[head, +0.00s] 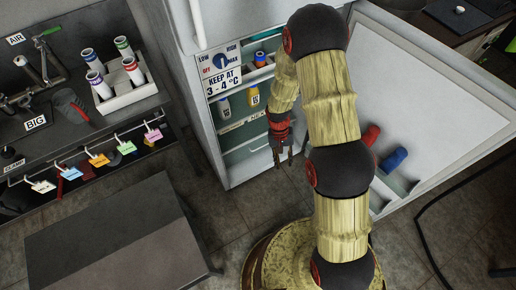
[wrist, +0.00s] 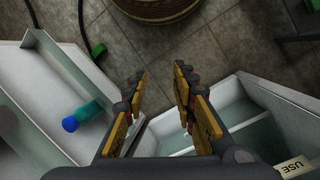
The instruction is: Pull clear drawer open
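The open fridge (head: 206,118) stands in the middle of the head view. The clear drawer (head: 245,152) is low inside it, a pale greenish see-through front. My gripper (head: 284,163) points down at the drawer's right side, by the fridge opening. In the wrist view my gripper (wrist: 160,76) has its two fingers apart with bare floor between them, and it holds nothing. A clear greenish bin, seemingly the drawer (wrist: 235,133), lies right of the fingers there. I cannot tell whether the fingers touch it. No drawer handle is clearly visible.
The fridge door (head: 425,88) is swung open to the right, with red and blue bottles (head: 393,159) on its shelf. Small bottles (head: 254,96) stand on a shelf above the drawer. A dark table (head: 115,245) stands at the lower left. Tiled floor (head: 225,207) is free before the fridge.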

